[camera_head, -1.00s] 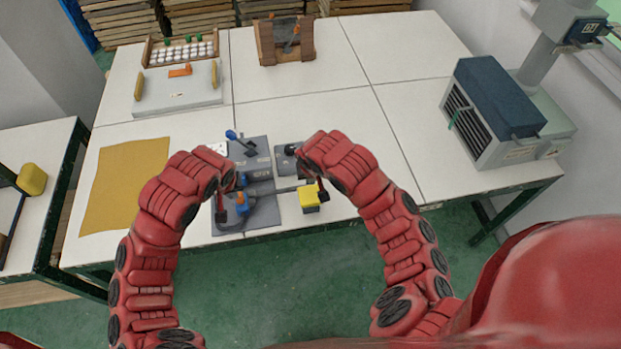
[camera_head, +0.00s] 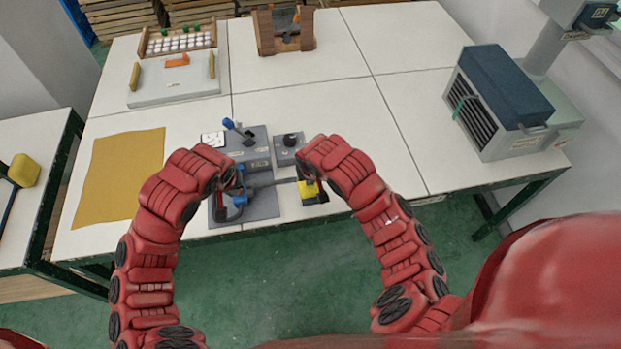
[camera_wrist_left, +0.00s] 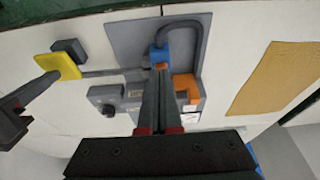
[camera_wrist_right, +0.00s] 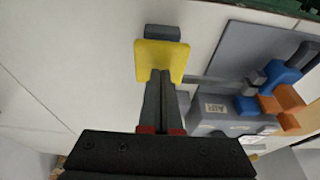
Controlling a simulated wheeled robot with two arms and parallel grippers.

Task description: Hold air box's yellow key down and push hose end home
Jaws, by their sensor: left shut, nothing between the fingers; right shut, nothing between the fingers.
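The yellow key (camera_head: 307,189) lies at the table's front edge and shows as a flat plate in the right wrist view (camera_wrist_right: 162,55). My right gripper (camera_wrist_right: 161,74) is shut, its tips at the key's near edge; I cannot tell whether the key is pressed. The grey air box, labelled AIR (camera_wrist_right: 213,107), is beside it. The blue hose end (camera_wrist_left: 160,54) with its curved grey hose (camera_wrist_left: 190,24) lies on a grey plate. My left gripper (camera_wrist_left: 160,68) is shut and empty, its tips at the blue hose end; contact is unclear. An orange block (camera_wrist_left: 186,88) is beside it.
A mustard mat (camera_head: 118,178) lies left of the fixture. A white tray fixture (camera_head: 172,85) and a wooden stand (camera_head: 285,30) are at the back. A blue-topped machine (camera_head: 500,95) stands right. The table between is clear.

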